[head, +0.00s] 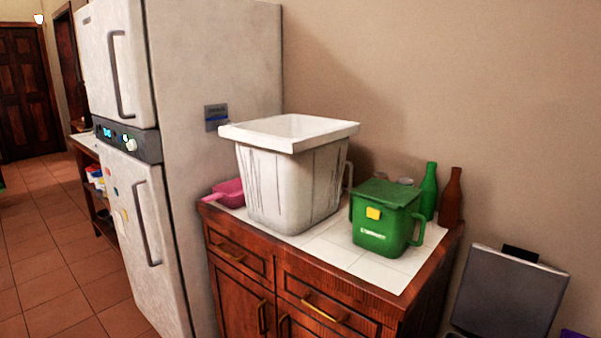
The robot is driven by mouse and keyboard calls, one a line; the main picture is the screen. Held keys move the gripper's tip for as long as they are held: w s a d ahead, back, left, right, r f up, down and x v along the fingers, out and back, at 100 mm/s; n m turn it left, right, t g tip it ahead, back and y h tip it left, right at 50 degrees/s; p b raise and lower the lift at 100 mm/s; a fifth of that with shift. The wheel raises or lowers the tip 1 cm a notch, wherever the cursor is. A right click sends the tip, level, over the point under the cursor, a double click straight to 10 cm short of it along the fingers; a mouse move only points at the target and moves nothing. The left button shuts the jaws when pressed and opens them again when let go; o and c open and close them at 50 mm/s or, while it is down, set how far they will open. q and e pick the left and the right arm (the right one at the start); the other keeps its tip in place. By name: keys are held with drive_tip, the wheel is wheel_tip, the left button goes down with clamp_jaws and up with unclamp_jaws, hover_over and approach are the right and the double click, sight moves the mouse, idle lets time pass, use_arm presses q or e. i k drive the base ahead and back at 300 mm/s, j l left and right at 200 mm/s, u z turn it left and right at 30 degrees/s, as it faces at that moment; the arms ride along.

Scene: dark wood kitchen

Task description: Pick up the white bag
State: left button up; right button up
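A large white container (290,185) with a wide square rim and dark vertical streaks stands upright on the counter, open at the top. It is the only large white item on the counter, and I cannot tell whether it is a bag or a rigid bin. Its inside floor is hidden. Neither of my grippers shows in the head view, and nothing is seen touching the container.
The tiled counter (385,274) tops a dark wood cabinet (240,290). A pink scoop (230,193) is left of the container. A green lidded bin (383,222), a green bottle (429,190) and a brown bottle (451,197) are right. A fridge (205,130) stands left.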

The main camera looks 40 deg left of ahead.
sight(292, 165)
drive_tip(key=i+j+u, duration=0.5)
drive_tip(key=j, duration=0.25)
drive_tip(key=i+j+u, duration=0.5)
drive_tip(key=j, duration=0.15)
